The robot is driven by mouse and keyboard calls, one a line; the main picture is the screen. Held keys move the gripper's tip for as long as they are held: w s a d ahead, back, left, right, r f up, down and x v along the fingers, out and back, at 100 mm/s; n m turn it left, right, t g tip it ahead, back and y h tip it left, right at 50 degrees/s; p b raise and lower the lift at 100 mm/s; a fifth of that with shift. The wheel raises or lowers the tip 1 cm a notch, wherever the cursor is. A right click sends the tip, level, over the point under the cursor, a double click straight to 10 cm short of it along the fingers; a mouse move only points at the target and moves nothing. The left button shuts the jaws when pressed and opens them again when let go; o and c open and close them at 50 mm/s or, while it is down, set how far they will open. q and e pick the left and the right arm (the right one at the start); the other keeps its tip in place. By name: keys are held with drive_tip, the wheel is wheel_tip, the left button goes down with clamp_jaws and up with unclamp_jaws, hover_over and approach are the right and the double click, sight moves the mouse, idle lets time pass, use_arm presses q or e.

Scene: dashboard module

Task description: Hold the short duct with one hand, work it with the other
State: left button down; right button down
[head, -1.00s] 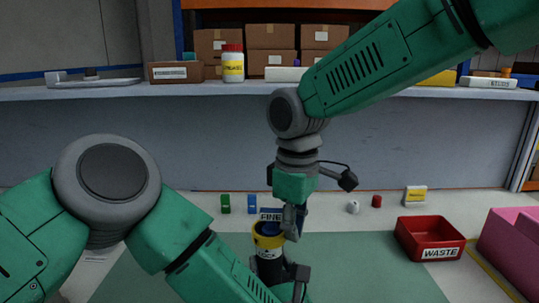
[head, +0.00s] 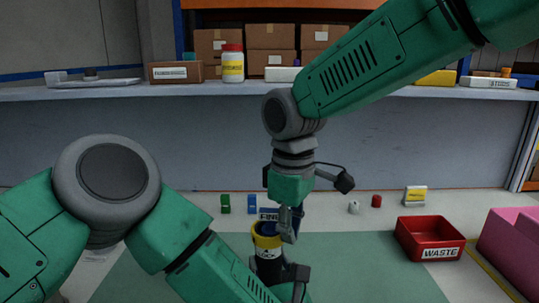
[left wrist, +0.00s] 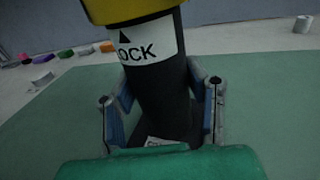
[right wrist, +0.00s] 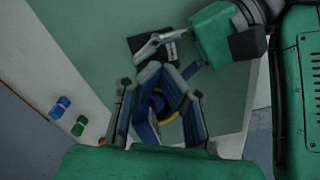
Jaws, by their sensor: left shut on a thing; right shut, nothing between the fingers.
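The short duct (head: 268,262) is a black cylinder with a yellow collar and a blue inside at its top. In the left wrist view its black body (left wrist: 160,90) carries a white label ending in "OCK" and leans slightly. My left gripper (head: 290,272) is shut on the body below the collar, with one finger on each side. My right gripper (head: 289,228) is shut and empty, pointing down beside the collar. In the right wrist view its fingers (right wrist: 158,72) cross over the yellow ring (right wrist: 172,116); I cannot tell whether they touch it.
A red WASTE bin (head: 430,238) and a pink bin (head: 513,240) are on the right. Small blocks (head: 225,204) lie at the back. The green mat (head: 360,270) is clear right of the duct.

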use_arm(q)
drive_tip(key=shift+d, duration=0.1)
use_arm(e)
drive_tip(key=shift+s+a, duration=0.1)
drive_tip(key=shift+a, duration=0.05)
wheel_tip(320, 180, up, 6)
drive_tip(key=shift+s+d, duration=0.2)
drive_tip(key=shift+d, duration=0.15)
idle(0.4)
use_arm(q)
drive_tip(key=c, duration=0.8)
unclamp_jaws()
